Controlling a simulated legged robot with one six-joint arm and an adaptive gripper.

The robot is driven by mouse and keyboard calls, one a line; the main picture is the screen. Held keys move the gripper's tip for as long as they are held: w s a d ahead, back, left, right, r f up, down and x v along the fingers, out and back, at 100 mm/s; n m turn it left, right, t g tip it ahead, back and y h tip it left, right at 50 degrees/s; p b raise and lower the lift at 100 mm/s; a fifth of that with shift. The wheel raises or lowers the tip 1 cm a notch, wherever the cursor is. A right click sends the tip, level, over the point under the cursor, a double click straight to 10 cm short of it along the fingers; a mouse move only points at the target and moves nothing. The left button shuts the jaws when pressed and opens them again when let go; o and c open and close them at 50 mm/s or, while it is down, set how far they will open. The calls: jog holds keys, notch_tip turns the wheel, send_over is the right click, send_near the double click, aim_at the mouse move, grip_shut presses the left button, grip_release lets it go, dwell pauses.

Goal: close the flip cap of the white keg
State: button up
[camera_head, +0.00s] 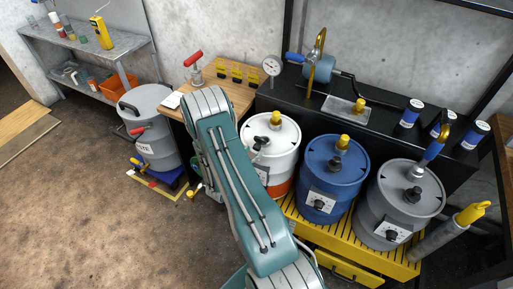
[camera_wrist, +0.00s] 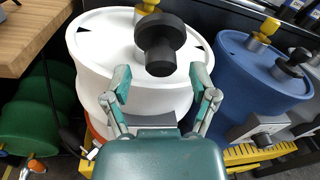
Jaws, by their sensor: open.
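The white keg (camera_head: 285,131) stands on the yellow platform, left of the blue keg, with an orange lower part. In the wrist view the white keg (camera_wrist: 95,45) fills the middle. A black round cap (camera_wrist: 160,45) on a stem stands up from its lid; I cannot tell how far it is flipped. A yellow fitting (camera_wrist: 147,5) is behind it. My gripper (camera_wrist: 160,82) is open and empty, its fingers spread in front of the keg's near side, with the black cap beyond and between them. In the head view my arm hides the gripper.
The blue keg (camera_head: 333,165) and grey keg (camera_head: 403,190) stand to the right on the yellow platform (camera_head: 301,222). A black bench (camera_head: 385,112) with a gauge and tap is behind. A wooden table (camera_head: 239,95) is left of the white keg. The floor at left is mostly clear.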

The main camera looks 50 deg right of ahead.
jog(key=shift+w+d, duration=0.2)
jog(key=shift+d, duration=0.95)
grip_shut()
